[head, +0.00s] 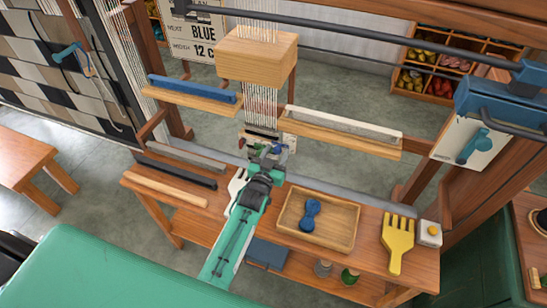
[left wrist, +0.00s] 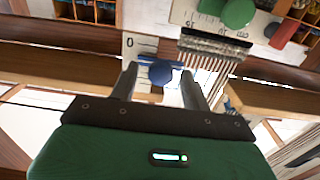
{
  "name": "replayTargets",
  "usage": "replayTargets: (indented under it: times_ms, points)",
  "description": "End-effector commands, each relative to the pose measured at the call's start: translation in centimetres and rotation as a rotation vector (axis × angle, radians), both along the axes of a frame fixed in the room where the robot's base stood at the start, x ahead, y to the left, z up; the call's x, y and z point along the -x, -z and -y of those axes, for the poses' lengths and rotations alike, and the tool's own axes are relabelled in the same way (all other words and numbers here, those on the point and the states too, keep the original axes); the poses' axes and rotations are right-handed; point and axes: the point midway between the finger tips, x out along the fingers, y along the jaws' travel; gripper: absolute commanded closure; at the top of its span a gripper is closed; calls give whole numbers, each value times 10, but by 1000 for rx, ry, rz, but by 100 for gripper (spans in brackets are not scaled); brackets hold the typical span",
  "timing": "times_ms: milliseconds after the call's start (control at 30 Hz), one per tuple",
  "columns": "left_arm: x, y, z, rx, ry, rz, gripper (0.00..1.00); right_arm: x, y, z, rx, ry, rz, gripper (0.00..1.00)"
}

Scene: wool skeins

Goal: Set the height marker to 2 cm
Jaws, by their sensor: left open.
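The height marker (left wrist: 160,74) is a round blue knob with a thin blue bar, on a white scale plate (left wrist: 129,45). A "0" is printed at the plate's upper left, just above the bar in the left wrist view; other figures are not readable. My left gripper (left wrist: 160,84) is open, with one finger on each side of the knob; I cannot tell whether they touch it. In the head view my left gripper (head: 268,152) is at the foot of the hanging warp threads and hides most of the marker. My right gripper is not in view.
A wooden block (head: 257,57) hangs around the warp above my left gripper. A comb-like reed (left wrist: 213,50), a green knob (left wrist: 239,12) and a red piece (left wrist: 285,31) are close by. A tray (head: 284,220) holding a blue tool and a yellow fork (head: 397,240) lie on the bench.

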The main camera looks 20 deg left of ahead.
Motion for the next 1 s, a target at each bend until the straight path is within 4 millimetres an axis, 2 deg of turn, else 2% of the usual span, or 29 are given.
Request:
replayTargets:
  times_ms: [233,533,700,1000]
  points:
    - [24,2,-1,-1,0,-2,53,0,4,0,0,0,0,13]
    - [79,3,-2,-1,0,-3,53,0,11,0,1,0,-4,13]
    - [108,2,-3,0,0,-2,53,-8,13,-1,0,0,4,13]
    - [135,1,-5,0,0,-1,53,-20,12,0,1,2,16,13]
